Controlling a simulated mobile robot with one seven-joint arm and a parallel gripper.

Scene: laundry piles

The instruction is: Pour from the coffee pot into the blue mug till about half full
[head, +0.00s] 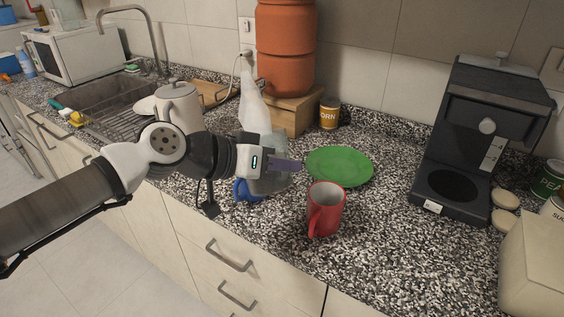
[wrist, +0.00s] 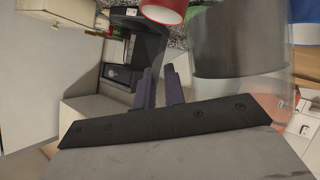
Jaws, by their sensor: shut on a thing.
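My gripper (head: 285,165), with purple fingers, is above the counter left of the red mug. It is shut on the clear glass coffee pot (head: 270,183), which is largely hidden behind the gripper. In the wrist view the fingers (wrist: 160,88) are beside the pot (wrist: 240,85), whose contents look dark. The blue mug (head: 246,190) is on the counter below and left of the gripper, mostly covered by the pot and wrist. Its inside and fill level cannot be seen. A blue patch at the wrist view's right edge may be the mug. Whether liquid is flowing cannot be told.
A red mug (head: 326,208) stands close to the right of the gripper, with a green plate (head: 340,166) behind it. A black coffee machine (head: 470,140) is at the right. A kettle (head: 180,106) and sink (head: 100,98) are left.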

